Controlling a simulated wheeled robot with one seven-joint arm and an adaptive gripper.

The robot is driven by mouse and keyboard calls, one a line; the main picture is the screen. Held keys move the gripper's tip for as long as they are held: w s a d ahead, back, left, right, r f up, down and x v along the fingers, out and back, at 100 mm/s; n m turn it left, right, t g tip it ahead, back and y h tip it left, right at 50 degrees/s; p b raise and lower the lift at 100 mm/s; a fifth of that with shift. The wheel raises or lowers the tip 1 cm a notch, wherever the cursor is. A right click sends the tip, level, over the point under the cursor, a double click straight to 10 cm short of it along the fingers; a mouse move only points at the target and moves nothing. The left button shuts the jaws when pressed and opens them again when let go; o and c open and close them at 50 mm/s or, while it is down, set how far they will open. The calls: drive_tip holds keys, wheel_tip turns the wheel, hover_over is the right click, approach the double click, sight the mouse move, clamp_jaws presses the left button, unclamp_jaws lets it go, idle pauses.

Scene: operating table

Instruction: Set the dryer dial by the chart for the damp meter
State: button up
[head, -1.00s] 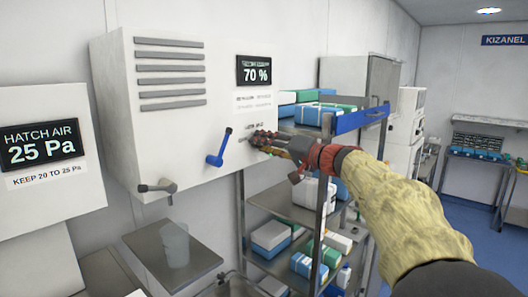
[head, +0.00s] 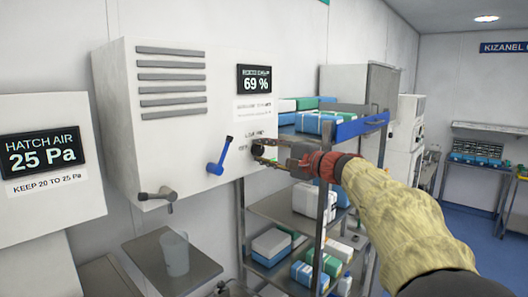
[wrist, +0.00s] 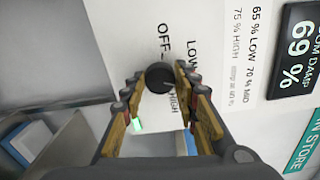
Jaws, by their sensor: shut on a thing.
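The dryer dial (wrist: 159,77) is a small black knob on the white cabinet (head: 190,130). My gripper (head: 265,152) is at the cabinet front with its fingers on both sides of the dial, shut on it. The wrist view shows OFF, LOW and HIGH printed around the dial; I cannot make out its pointer. The damp meter (head: 254,79) reads 69 %, also in the wrist view (wrist: 297,50). The chart (wrist: 248,45) beside it reads 65 % LOW, 70 % MID, 75 % HIGH, with a smaller line that is hard to read.
A blue lever (head: 219,155) is left of the dial, and a grey tap (head: 158,197) is at the cabinet's lower left. A jug (head: 174,253) stands on a shelf below. A rack (head: 323,190) with boxes is close on the right. A hatch air display (head: 40,148) reads 25 Pa.

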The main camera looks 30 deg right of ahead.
drive_tip(key=shift+m, duration=0.3)
drive_tip(key=o, duration=1.1)
drive_tip(key=shift+o, duration=0.3)
drive_tip(key=v, duration=1.2)
